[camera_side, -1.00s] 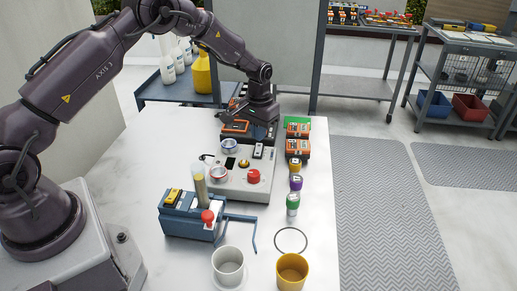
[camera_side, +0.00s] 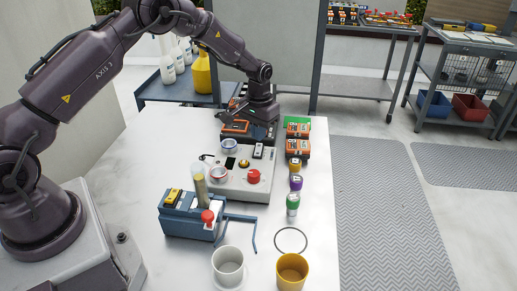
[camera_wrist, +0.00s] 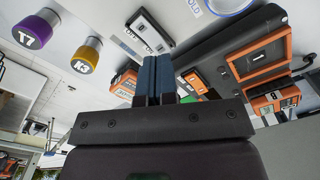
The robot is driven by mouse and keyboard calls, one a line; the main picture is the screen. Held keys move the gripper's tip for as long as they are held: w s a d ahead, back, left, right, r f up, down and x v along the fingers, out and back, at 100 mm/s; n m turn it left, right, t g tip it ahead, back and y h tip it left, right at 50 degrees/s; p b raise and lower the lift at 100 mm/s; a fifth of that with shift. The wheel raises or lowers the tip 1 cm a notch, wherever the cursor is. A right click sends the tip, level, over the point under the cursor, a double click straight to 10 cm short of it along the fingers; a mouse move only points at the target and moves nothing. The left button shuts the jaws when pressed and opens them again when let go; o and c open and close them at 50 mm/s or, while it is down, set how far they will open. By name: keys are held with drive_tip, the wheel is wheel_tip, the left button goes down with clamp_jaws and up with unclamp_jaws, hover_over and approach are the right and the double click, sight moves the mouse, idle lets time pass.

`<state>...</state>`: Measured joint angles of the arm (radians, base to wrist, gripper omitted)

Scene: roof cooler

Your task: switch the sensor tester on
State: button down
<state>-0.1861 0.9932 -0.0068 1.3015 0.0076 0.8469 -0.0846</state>
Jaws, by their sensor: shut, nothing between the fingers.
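The sensor tester (camera_side: 238,187) is a pale grey box in the middle of the white table in the side view. It carries a red knob (camera_side: 253,176), an amber button (camera_side: 244,163), a small dark display, two round dishes and a white and black switch block (camera_side: 258,151) near its far edge. The switch block also shows in the wrist view (camera_wrist: 149,30), just beyond my fingertips; I cannot tell its setting. My gripper (camera_wrist: 155,60) is shut and empty, its two blue fingers together. In the side view my arm's end is above the tester's far side, fingertips not clear.
Orange and black battery-like packs (camera_side: 298,148) stand right of the tester. Purple (camera_side: 295,182) and green-capped (camera_side: 292,203) vials stand in front of them. Grey (camera_side: 228,262) and yellow (camera_side: 292,270) cups stand at the front.

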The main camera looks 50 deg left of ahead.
sight(259, 145)
drive_tip(key=shift+f, duration=1.35)
idle(0.6)
drive_tip(key=shift+r, duration=3.55)
